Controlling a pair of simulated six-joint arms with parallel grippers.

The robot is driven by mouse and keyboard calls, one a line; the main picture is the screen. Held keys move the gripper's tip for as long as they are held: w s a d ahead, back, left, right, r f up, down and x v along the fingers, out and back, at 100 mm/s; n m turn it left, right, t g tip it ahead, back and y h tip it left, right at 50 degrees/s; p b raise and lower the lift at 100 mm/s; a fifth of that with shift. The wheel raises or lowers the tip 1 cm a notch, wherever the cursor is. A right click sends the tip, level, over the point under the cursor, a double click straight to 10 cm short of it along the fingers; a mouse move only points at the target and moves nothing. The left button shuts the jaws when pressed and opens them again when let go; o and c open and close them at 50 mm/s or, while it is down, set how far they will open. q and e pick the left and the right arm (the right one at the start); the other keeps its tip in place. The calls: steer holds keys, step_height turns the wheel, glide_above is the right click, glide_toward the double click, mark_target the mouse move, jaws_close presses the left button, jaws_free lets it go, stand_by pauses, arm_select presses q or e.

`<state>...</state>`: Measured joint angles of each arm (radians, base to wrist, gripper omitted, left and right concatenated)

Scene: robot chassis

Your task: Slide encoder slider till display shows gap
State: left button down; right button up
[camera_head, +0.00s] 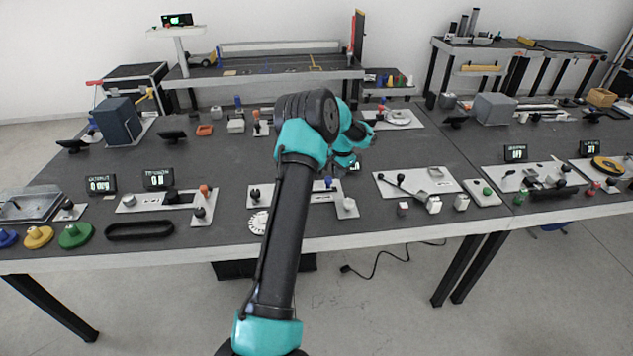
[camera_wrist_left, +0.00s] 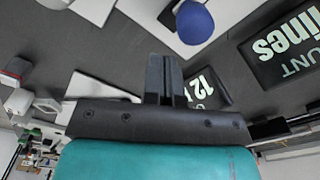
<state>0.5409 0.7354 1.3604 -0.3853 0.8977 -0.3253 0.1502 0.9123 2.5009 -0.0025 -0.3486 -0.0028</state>
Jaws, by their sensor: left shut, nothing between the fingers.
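A blue ball knob (camera_head: 329,183) stands on a pale rail plate (camera_head: 322,198) at the front of the table, partly behind my left arm. In the left wrist view the blue knob (camera_wrist_left: 195,22) is at the top, beyond my fingertips and apart from them. A dark display (camera_wrist_left: 285,45) there reads "COUNT lines", rotated and cut off by the edge. A second display (camera_wrist_left: 207,88) shows "12" and is partly covered by my fingers. My left gripper (camera_wrist_left: 165,62) is shut and empty. In the head view my left gripper (camera_head: 346,160) is small, beside a mostly hidden display. My right gripper does not show.
A plate with a black lever (camera_head: 405,184) lies to the right of the rail. A slider plate with an orange knob (camera_head: 204,190) lies to the left. A white dial disc (camera_head: 258,222) is near the front edge. Many other devices crowd the table; open dark surface lies behind my arm.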

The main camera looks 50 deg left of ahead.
arm_select(q)
steer(key=shift+f, duration=1.45)
steer(key=shift+s+a, duration=0.4)
steer(key=shift+s, duration=0.25)
stand_by(1.1)
steer(key=shift+w+d, duration=0.35)
steer(key=shift+w, duration=0.15)
steer(key=shift+r, duration=0.1)
stand_by(0.4)
step_height(320, 180, up, 8)
stand_by(0.9)
stand_by(0.3)
